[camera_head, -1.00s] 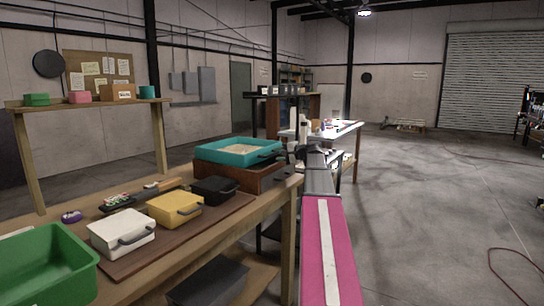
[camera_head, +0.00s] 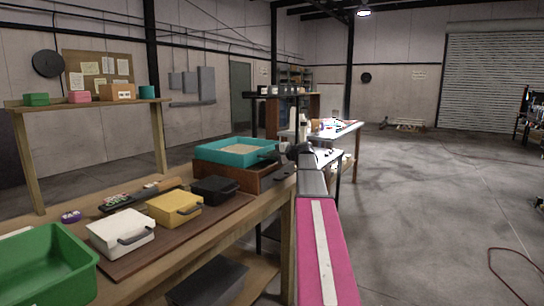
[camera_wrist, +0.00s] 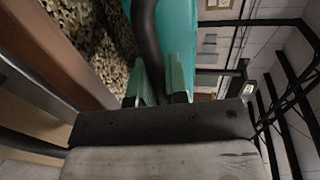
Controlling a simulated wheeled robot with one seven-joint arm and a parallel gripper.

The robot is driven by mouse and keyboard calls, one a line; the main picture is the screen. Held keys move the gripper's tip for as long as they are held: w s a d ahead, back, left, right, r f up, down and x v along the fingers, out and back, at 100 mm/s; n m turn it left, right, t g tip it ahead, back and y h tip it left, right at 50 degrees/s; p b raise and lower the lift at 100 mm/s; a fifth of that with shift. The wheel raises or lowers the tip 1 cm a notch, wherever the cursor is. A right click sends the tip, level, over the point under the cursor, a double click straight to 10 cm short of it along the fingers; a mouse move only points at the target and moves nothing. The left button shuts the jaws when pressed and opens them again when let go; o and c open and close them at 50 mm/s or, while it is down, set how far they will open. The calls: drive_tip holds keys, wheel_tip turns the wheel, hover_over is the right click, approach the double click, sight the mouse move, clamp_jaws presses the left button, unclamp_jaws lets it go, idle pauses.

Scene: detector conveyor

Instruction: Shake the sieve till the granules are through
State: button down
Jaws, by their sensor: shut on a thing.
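The teal sieve (camera_head: 225,157) sits on a brown wooden box (camera_head: 228,179) at the far end of the bench, with pale granules (camera_head: 238,149) inside it. In the wrist view, the sieve's teal wall (camera_wrist: 179,25) is at the top and speckled granules (camera_wrist: 95,35) are to its left. My gripper (camera_head: 283,154) is at the sieve's right side. In the wrist view, its green fingers (camera_wrist: 162,85) are shut around the dark curved handle (camera_wrist: 147,35). The inside of the box under the sieve is hidden.
A green bin (camera_head: 45,262) is at near left. A white table (camera_head: 340,131) stands behind my arm. The floor at right is open.

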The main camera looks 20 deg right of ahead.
drive_tip(key=v, duration=0.2)
drive_tip(key=f+v, duration=0.1)
drive_tip(key=v, duration=0.2)
drive_tip(key=shift+s+d+f, duration=0.1)
drive_tip(key=shift+s+d, duration=0.15)
drive_tip(key=shift+s, duration=0.1)
drive_tip(key=c, duration=1.1)
unclamp_jaws()
drive_tip(key=shift+c, duration=0.2)
drive_tip(key=shift+s, duration=0.1)
drive_tip(key=v, duration=1)
drive_tip(key=shift+s+d, duration=0.2)
drive_tip(key=shift+s, duration=0.05)
